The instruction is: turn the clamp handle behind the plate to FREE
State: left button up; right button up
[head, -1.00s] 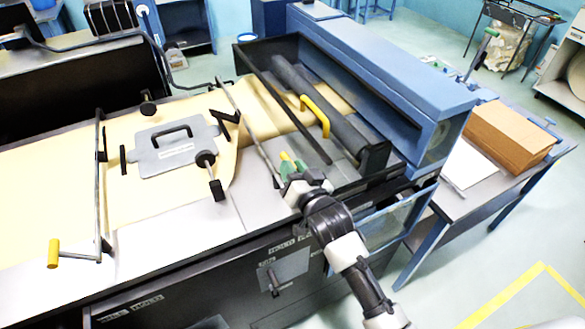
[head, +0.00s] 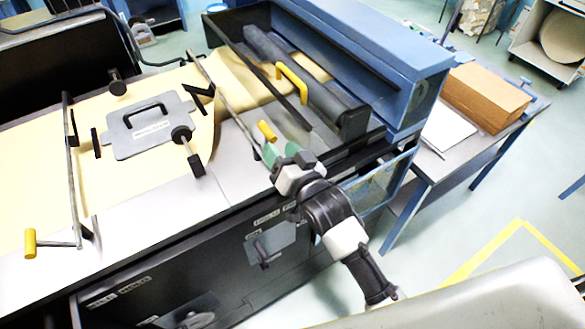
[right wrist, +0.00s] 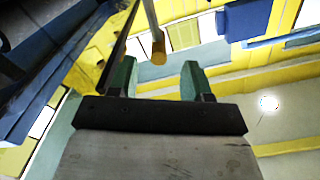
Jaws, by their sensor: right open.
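In the head view, a grey guard plate (head: 272,240) is on the machine's dark front panel. A small dark handle (head: 263,257) shows at it; I cannot read how it is set. A yellow crank grip (head: 267,131) stands at the near end of a metal bar. My right gripper (head: 269,152), with green fingers, is open just below that grip. In the right wrist view, the grip's tip (right wrist: 158,47) appears beyond and between the open fingers (right wrist: 160,78), apart from them. My left gripper is out of view.
A handled grey plate (head: 150,125) lies on the kraft paper (head: 40,155). Another bar with a yellow grip (head: 30,243) is at left. A yellow bow handle (head: 292,83) stands by the dark roller (head: 300,75). A side table (head: 470,155) holds a cardboard stack (head: 485,97).

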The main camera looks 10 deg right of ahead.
jog(key=b+v, duration=0.1)
jog(key=v, duration=0.5)
jog(key=shift+s+a, duration=0.1)
